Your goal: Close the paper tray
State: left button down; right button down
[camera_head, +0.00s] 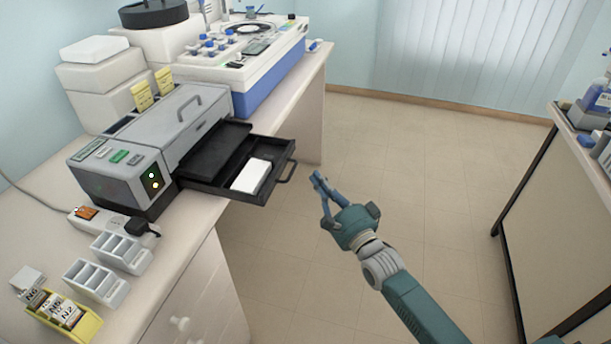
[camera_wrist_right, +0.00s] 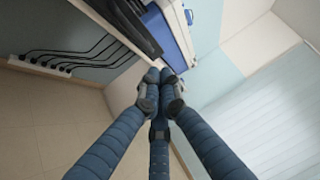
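The paper tray (camera_head: 222,184) is a black drawer pulled out of the front of the grey printer (camera_head: 185,125). It holds a white stack of paper (camera_head: 251,176) and sticks out past the counter's edge. Its dark handle (camera_head: 287,172) is on the right end. My right gripper (camera_head: 317,178) is just right of the handle, apart from it in the head view. In the right wrist view its blue fingers (camera_wrist_right: 160,76) come together at the tips with nothing between them. My left gripper is not in view.
A white and blue machine (camera_head: 262,88) stands behind the printer. The floor (camera_head: 400,160) right of the tray is clear, up to another bench (camera_head: 584,160) at the right.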

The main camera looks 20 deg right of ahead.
aim_at(255, 160)
jog(key=a, duration=0.1)
jog(key=w+a, duration=0.1)
jog(key=a, duration=0.1)
jog(key=shift+w+a+r+p, duration=0.1)
jog(key=shift+w+r+p, duration=0.15)
jog(key=shift+w+p, duration=0.1)
jog(key=w+a+b, duration=0.1)
jog(key=w+a, duration=0.1)
jog(key=a, duration=0.1)
jog(key=w+a+b, duration=0.1)
jog(key=w+a, duration=0.1)
jog(key=a, duration=0.2)
jog(key=w+a+b, duration=0.1)
jog(key=w+a, duration=0.2)
jog(key=shift+a, duration=0.15)
jog(key=shift+r, duration=0.1)
